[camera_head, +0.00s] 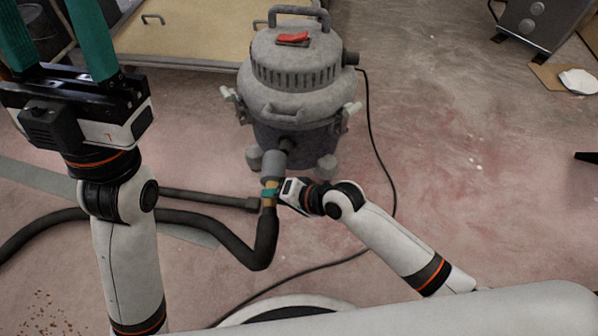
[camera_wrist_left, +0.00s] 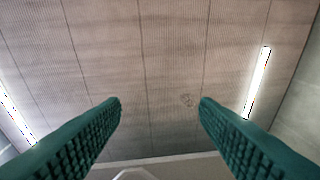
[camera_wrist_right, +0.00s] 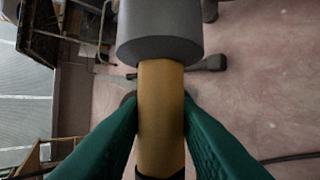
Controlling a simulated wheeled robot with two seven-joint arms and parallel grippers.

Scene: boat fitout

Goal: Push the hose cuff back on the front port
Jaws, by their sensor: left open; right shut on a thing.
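My left gripper (camera_head: 48,12) is raised, open and empty, fingers pointing up at the ceiling.
A thin black cable (camera_head: 380,150) curves along the right. A wooden-topped table (camera_head: 190,35) stands behind left. The floor at right is mostly clear.

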